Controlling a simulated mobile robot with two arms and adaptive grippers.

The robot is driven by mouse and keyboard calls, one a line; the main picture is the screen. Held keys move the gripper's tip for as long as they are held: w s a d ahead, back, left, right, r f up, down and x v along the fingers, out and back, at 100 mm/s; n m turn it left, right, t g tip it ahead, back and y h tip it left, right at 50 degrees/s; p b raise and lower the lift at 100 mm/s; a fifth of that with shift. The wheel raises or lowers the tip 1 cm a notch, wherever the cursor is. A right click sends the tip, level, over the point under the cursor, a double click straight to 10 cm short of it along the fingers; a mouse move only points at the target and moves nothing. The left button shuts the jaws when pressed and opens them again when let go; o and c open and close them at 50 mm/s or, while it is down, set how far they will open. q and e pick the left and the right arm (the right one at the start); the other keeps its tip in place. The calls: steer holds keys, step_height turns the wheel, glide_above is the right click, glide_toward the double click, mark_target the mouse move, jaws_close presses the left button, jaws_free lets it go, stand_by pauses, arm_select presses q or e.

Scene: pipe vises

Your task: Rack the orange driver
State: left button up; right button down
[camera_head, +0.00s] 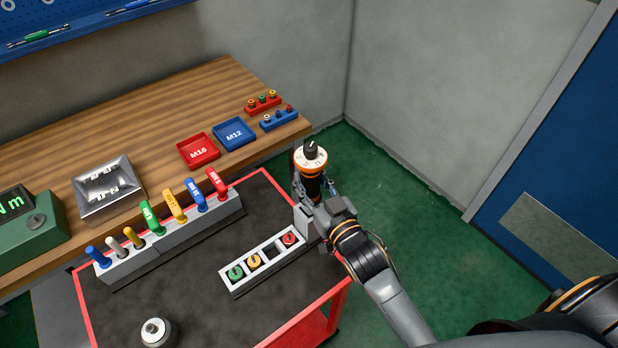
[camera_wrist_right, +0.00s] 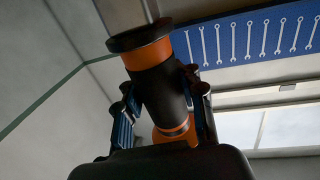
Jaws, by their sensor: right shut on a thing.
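The orange driver (camera_head: 313,163) is black and orange with a white dial face and a black knob on top. My right gripper (camera_head: 313,190) is shut on it and holds it roughly upright, beyond the cart's right corner. In the right wrist view the driver (camera_wrist_right: 160,90) stands between the two fingers of the gripper (camera_wrist_right: 163,112), with orange bands near both ends. The light grey rack (camera_head: 228,284) on the cart holds a green, a yellow and a red driver. One dark square slot between yellow and red is empty. My left gripper is not in view.
The red cart (camera_head: 312,312) has a dark top. A grey holder (camera_head: 150,252) with several coloured-handled tools stands along its far side. A white round piece (camera_head: 155,332) is near the front. The wooden bench (camera_head: 120,135) carries red and blue trays. Green floor is clear at right.

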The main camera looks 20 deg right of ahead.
mark_target(315, 201)
steer(key=shift+f+b, duration=1.55)
steer(key=shift+f, duration=0.6)
stand_by(1.5)
steer(key=shift+s+f, duration=0.1)
steer(key=shift+f, duration=0.15)
stand_by(0.8)
steer(key=c, duration=0.7)
jaws_free()
steer(key=shift+c, duration=0.2)
steer(key=shift+f, duration=0.15)
steer(key=s+d, duration=0.2)
steer(key=s, duration=0.9)
steer(key=shift+s+r, duration=0.2)
steer(key=shift+s, duration=0.2)
steer(key=shift+d, duration=0.1)
